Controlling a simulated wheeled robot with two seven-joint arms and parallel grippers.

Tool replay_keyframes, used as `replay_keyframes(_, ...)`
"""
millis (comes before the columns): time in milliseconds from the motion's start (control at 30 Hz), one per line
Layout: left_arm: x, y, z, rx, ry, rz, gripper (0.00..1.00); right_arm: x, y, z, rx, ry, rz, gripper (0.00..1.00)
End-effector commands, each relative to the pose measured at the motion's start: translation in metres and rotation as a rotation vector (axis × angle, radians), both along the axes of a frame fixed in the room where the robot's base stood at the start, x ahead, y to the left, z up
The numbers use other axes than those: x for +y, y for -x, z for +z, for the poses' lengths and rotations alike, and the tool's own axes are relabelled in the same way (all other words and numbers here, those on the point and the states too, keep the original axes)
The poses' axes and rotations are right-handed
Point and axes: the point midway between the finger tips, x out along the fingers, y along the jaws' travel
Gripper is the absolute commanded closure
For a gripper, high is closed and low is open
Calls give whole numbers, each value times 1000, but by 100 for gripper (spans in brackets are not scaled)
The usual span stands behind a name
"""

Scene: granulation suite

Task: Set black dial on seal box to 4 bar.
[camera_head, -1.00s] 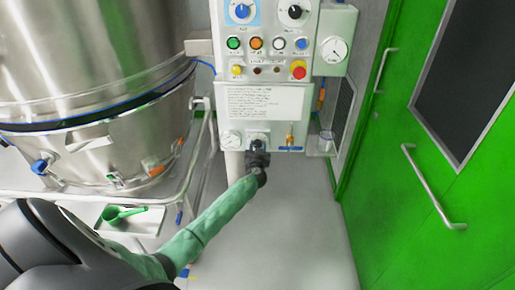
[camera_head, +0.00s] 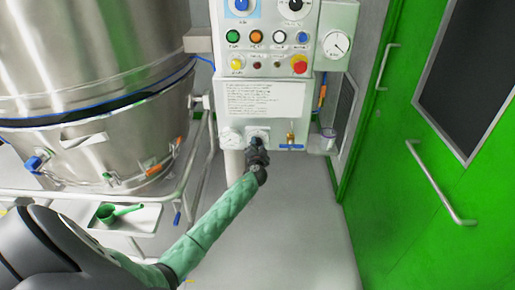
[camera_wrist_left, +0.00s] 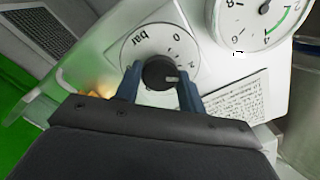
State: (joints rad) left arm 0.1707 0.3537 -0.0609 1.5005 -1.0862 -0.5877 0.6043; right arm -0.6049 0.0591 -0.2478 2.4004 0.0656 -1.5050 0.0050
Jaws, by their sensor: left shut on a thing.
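The black dial (camera_wrist_left: 158,72) sits on a round white scale plate marked "bar", with 0 and 2 readable and other marks hidden. A pale pointer mark on the dial points right and slightly down in the wrist view. My left gripper (camera_wrist_left: 159,88) is shut on the dial, with one blue finger on each side. In the head view, my left gripper (camera_head: 257,146) meets the lower front of the white seal box (camera_head: 222,112) and covers most of the dial. My right gripper is not in view.
A pressure gauge (camera_head: 230,138) is left of the dial, and a brass valve with a blue handle (camera_head: 290,146) is right of it. Buttons, including a red one (camera_head: 299,64), sit above. A steel vessel (camera_head: 95,150) stands left, a green door (camera_head: 420,200) right.

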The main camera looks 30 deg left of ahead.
Motion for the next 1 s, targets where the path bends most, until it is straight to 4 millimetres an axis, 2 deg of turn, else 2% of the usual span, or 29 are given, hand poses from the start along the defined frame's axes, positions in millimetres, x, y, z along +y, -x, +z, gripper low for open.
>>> replay_keyframes(133,0,0,-1,73,-118,-1,83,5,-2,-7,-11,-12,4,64)
replay_keyframes(467,0,0,-1,238,-386,0,83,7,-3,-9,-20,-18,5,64)
replay_keyframes(1000,-1,0,-1,437,-712,-2,83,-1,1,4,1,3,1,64)
